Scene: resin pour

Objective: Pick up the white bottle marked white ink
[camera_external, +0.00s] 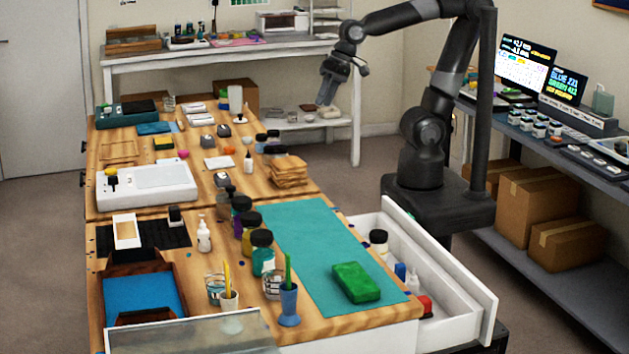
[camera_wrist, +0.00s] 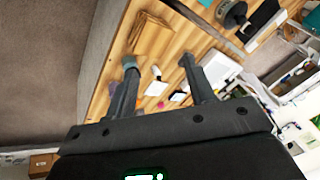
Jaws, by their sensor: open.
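Small white bottles show in several places in the external view, and I cannot read a white ink label on any. One white dropper bottle (camera_external: 204,236) stands upright on the table beside the black mat. A smaller white bottle (camera_external: 248,162) stands farther back. The open drawer (camera_external: 455,262) holds a white jar with a black lid (camera_external: 378,241) and a small white bottle (camera_external: 413,279). My gripper (camera_external: 325,98) is raised behind the table's right side, well apart from these bottles. In the wrist view my gripper (camera_wrist: 158,66) has its fingers apart with nothing between them.
Black-lidded jars (camera_external: 262,252) line the table beside a teal mat (camera_external: 310,245) with a green block (camera_external: 356,282). A white scale (camera_external: 147,185) and stacked wooden pieces (camera_external: 287,171) crowd the tabletop. The open drawer juts out at the right. Air around my gripper is clear.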

